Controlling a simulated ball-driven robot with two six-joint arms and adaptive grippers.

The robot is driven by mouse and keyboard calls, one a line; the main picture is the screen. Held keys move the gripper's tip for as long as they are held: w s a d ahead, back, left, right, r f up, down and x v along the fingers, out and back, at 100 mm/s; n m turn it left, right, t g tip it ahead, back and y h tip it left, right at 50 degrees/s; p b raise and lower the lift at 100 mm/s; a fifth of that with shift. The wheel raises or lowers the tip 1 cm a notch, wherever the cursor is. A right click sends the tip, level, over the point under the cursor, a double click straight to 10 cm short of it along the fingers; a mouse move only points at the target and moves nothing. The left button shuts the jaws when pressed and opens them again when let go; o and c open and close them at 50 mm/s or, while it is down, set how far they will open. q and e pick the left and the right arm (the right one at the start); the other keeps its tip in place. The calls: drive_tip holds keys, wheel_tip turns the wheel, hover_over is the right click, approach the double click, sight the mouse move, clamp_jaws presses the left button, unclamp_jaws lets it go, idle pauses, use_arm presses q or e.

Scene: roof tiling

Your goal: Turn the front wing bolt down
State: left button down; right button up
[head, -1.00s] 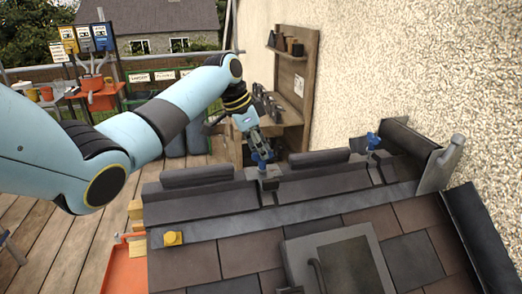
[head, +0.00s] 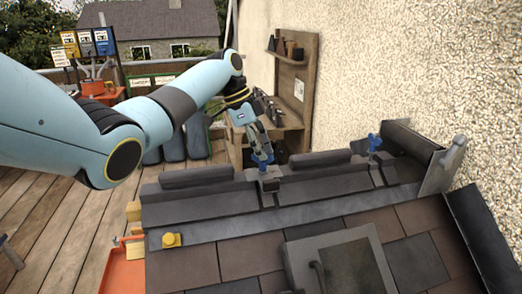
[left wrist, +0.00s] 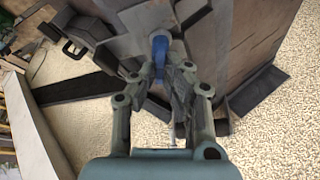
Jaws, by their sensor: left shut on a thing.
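My left gripper (head: 261,150) points down over the ridge of the roof, shut on a blue wing bolt (head: 263,162). The bolt stands on a grey clamp block (head: 269,183) between ridge pieces. In the left wrist view the fingers (left wrist: 166,75) sit at the blue bolt (left wrist: 159,48), partly hiding it. A second blue wing bolt (head: 374,142) stands further right along the ridge, away from the gripper. My right gripper is not in view.
Dark ridge pieces (head: 205,200) run along the roof top. A skylight hatch (head: 345,262) and a yellow knob (head: 171,240) are on the slope below. The rough wall (head: 420,70) rises behind. A wooden shelf (head: 292,90) stands at the back.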

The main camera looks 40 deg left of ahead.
use_arm(q)
drive_tip(key=shift+w+r, duration=0.2)
drive_tip(key=shift+r, duration=0.15)
drive_tip(key=c, duration=1.4)
unclamp_jaws()
drive_tip(key=shift+s+f, duration=0.1)
drive_tip(key=shift+f, duration=0.1)
drive_tip(key=v, duration=1.2)
